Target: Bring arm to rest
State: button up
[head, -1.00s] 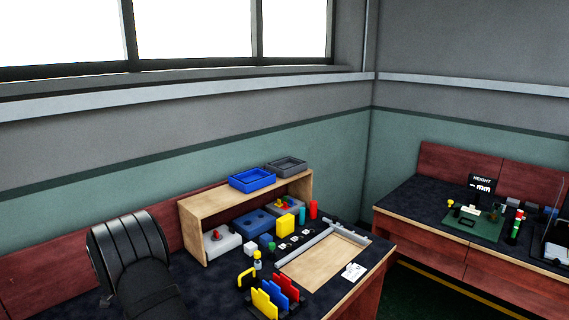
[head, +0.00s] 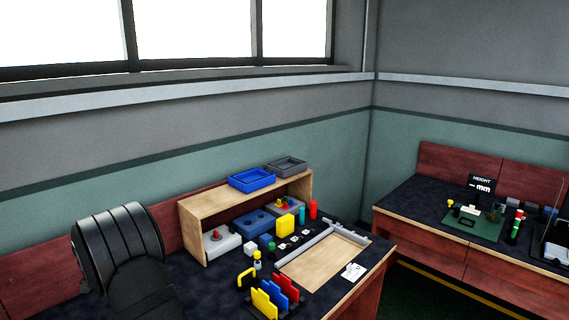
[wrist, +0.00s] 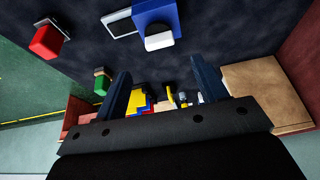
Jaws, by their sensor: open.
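My gripper (wrist: 163,70) shows in the wrist view with its two dark fingers wide apart. Nothing is held between them, and the gap is clear over the dark worktop (wrist: 225,25). The gripper is outside the head view. There, only a black, ribbed part of my arm (head: 118,250) stands at the lower left, in front of the bench's red back panel and left of the wooden shelf (head: 190,235).
In the wrist view, a blue block with a white round part (wrist: 158,42), a red block (wrist: 46,42) and a green block (wrist: 102,84) lie beyond the fingers. The head view shows yellow, blue and red upright plates (head: 276,298) and a wooden board (head: 322,257) on the bench.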

jog(key=v, duration=0.9)
jog(key=x, duration=1.7)
jog(key=shift+w+d+f, duration=0.1)
jog(key=shift+w+f, duration=0.05)
jog(key=shift+f, duration=0.15)
jog(key=n+t+y, duration=0.1)
jog(key=n, duration=0.3)
jog(key=shift+d+r, duration=0.1)
jog(key=shift+r, duration=0.05)
jog(key=n+y, duration=0.2)
jog(key=n, duration=0.2)
jog(key=shift+d+n, duration=0.1)
jog(key=shift+n, duration=0.2)
jog(key=shift+d+n+y, duration=0.1)
jog(key=shift+n+y, duration=0.6)
jog(key=shift+n, duration=1.3)
jog(key=shift+n+y, duration=0.6)
jog(key=shift+n, duration=1.1)
jog(key=shift+n, duration=0.3)
jog(key=shift+o, duration=0.2)
